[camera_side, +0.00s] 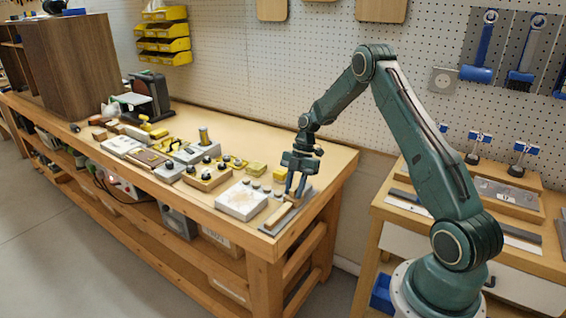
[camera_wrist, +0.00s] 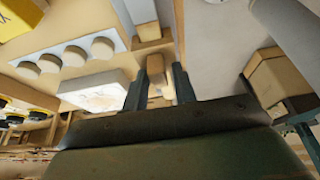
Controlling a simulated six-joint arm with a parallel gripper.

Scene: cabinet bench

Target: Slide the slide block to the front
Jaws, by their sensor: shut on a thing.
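My gripper (camera_side: 295,188) points down over the right end of the bench, at a narrow wooden slide track on a grey base (camera_side: 270,231). Its two dark fingers (camera_wrist: 162,88) show in the wrist view, shut on the small tan wooden slide block (camera_wrist: 155,90) between them. The fingers partly hide the block. A pale wooden piece (camera_wrist: 144,18) lies farther along the track in the wrist view; it also shows in the side view (camera_side: 277,216).
A white-topped box (camera_side: 241,200) stands just left of the track. A row of round grey knobs (camera_wrist: 75,55) is close by. Several blocks and fixtures (camera_side: 207,178) crowd the bench to the left. The bench's right edge is close to the track.

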